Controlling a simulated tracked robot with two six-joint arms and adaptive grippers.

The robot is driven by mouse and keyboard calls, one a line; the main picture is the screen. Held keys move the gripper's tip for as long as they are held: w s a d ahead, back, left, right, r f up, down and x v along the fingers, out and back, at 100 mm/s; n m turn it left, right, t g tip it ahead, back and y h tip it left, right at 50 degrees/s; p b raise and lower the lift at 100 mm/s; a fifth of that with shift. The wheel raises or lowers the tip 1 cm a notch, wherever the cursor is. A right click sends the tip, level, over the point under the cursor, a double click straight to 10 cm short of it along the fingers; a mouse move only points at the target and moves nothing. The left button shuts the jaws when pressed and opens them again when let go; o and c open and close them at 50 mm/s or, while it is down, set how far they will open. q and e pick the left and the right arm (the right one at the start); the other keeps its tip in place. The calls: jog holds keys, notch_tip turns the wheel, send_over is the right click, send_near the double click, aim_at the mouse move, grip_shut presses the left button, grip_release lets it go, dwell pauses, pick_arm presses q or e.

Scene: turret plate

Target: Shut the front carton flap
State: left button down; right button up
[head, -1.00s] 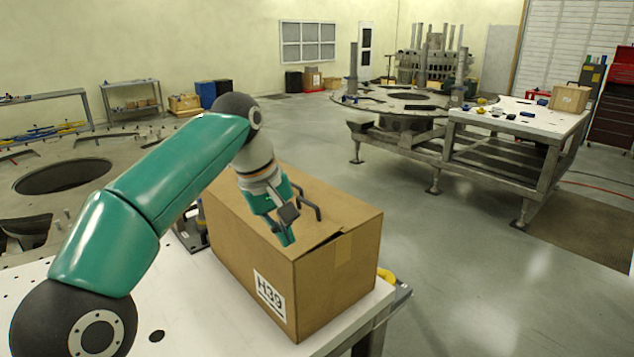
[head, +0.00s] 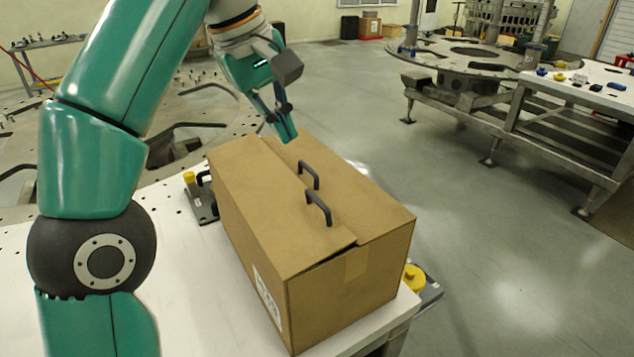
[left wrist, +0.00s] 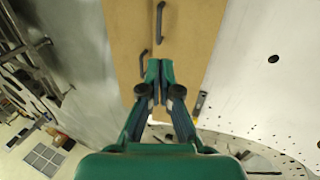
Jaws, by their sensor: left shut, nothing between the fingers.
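The brown carton (head: 345,305) stands on the white table with both top flaps down. The left flap (head: 255,205) is the one nearer my arm and has a black handle (head: 318,207). A thin dark gap shows under its edge at the near end, so it looks slightly raised there. The right flap (head: 365,205) lies about flat with its own black handle (head: 309,175). My left gripper (head: 290,138) is shut and empty over the carton's far end, clear of both handles. In the left wrist view its fingertips (left wrist: 160,66) meet over the carton (left wrist: 185,30). My right gripper is out of view.
The white table (head: 150,290) is mostly bare left of the carton. A dark fixture with a yellow cap (head: 190,178) stands by the carton's far left side. A yellow round part (head: 413,277) sits close to its right side. Open floor lies to the right.

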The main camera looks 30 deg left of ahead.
aim_at(316, 199)
pick_arm(q)
jog(key=b+x, duration=0.3)
jog(key=x, duration=0.9)
jog(key=shift+w+f, duration=0.2)
jog(key=shift+w, duration=0.05)
jog(key=shift+w+d+f, duration=0.2)
jog(key=shift+w+f, duration=0.05)
jog(key=shift+f, duration=0.4)
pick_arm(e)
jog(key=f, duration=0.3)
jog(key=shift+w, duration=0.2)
pick_arm(q)
jog(key=shift+s+a, duration=0.1)
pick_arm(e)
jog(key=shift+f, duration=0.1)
